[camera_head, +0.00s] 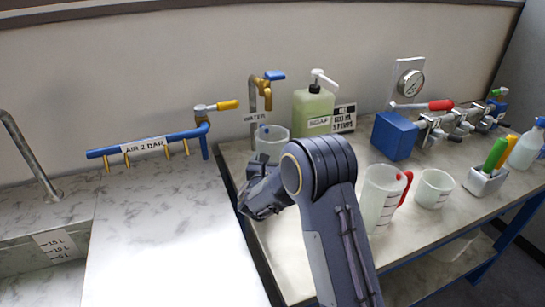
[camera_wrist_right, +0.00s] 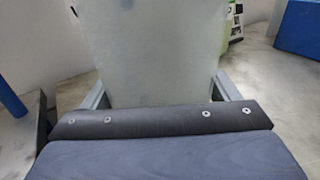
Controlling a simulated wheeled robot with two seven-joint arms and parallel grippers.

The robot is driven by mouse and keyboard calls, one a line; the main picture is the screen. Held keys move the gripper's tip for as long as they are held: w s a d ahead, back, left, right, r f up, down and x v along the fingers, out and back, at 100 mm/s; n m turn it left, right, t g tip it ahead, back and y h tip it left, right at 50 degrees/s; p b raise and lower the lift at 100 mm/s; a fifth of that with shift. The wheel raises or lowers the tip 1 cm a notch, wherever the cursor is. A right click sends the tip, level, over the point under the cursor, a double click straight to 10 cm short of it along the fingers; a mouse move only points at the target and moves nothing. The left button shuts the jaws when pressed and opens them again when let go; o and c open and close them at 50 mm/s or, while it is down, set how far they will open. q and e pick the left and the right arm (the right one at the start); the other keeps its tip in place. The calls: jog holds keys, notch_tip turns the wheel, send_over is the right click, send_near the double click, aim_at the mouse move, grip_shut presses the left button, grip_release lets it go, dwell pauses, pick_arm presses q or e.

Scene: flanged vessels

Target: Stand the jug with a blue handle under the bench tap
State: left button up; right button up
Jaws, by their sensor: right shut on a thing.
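A translucent jug (camera_head: 273,142) stands at the back left of the bench, below the spout of the brass tap with a blue lever (camera_head: 265,92). A small bit of blue shows at its rim; the rest of its handle is hidden. My right gripper (camera_head: 262,178) is at the jug's near side, partly hidden behind my own arm. In the right wrist view the pale jug wall (camera_wrist_right: 155,50) fills the space between the two fingers (camera_wrist_right: 160,92), which are shut on it. Whether the jug's base touches the bench is hidden. My left gripper is not in view.
A green soap bottle (camera_head: 313,110) stands close right of the jug. A blue box (camera_head: 394,136), a red-handled jug (camera_head: 378,197) and a beaker (camera_head: 434,188) stand further right. A blue air pipe (camera_head: 140,146) runs along the left.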

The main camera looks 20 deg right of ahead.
jog(key=shift+f, duration=0.1)
jog(key=o, duration=1)
jog(key=shift+o, duration=0.2)
jog(key=shift+s+a, duration=0.3)
jog(key=b+v, duration=0.1)
jog(key=v, duration=1)
jog(key=shift+s, duration=0.15)
